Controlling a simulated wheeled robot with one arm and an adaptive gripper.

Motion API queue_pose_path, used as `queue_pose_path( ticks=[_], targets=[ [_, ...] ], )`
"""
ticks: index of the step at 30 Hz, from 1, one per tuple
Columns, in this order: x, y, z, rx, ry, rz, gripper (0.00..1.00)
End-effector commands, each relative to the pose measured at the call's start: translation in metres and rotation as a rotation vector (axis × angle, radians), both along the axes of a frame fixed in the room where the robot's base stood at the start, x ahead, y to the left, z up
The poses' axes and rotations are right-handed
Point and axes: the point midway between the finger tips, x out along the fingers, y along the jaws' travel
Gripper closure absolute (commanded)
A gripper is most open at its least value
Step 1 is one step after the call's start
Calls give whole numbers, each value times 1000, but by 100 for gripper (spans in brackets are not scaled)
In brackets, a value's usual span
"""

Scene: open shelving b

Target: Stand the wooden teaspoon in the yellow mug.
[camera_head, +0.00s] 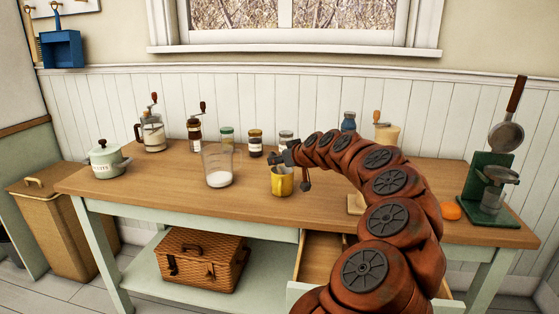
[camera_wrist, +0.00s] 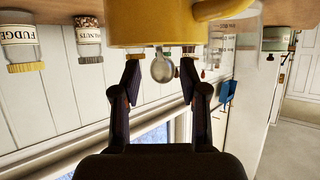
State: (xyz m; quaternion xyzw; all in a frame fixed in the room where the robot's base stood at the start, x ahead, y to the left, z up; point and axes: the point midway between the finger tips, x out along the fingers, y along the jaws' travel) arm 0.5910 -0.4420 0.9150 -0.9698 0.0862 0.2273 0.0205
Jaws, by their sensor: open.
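The yellow mug (camera_head: 282,182) stands upright on the wooden table, right of the clear pitcher. The mug (camera_wrist: 165,24) also shows upside down at the top of the wrist view. A pale, rounded bowl shape, apparently the teaspoon (camera_wrist: 162,69), sticks out past the mug's rim. It lies between my fingers in the picture, with a gap on each side; its handle is hidden, seemingly inside the mug. My gripper (camera_wrist: 163,80) is open, just above the rim. In the head view my gripper (camera_head: 282,158) is small and dark over the mug.
The pitcher (camera_head: 218,167) stands close left of the mug. Jars (camera_head: 255,145) and grinders (camera_head: 195,133) line the back. A green pot (camera_head: 105,160) is at the left end. An orange (camera_head: 450,212) and green stand (camera_head: 484,200) are at the right. A drawer (camera_head: 320,262) is open below.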

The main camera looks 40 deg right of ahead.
Motion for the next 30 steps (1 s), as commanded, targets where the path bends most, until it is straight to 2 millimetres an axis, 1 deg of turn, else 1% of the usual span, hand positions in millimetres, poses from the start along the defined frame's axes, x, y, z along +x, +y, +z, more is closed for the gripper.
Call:
queue_pose_path(
  ticks=[5,8,15,21,25,30],
  targets=[
    [-15,1,9,-2,-3,-1,57],
    [-28,5,15,-2,-2,0,57],
    [-65,11,35,-2,-5,-3,57],
    [-90,16,45,0,-1,-1,57],
    [-100,18,51,0,-1,-1,57],
    [-104,19,53,0,-1,0,57]
  ],
)
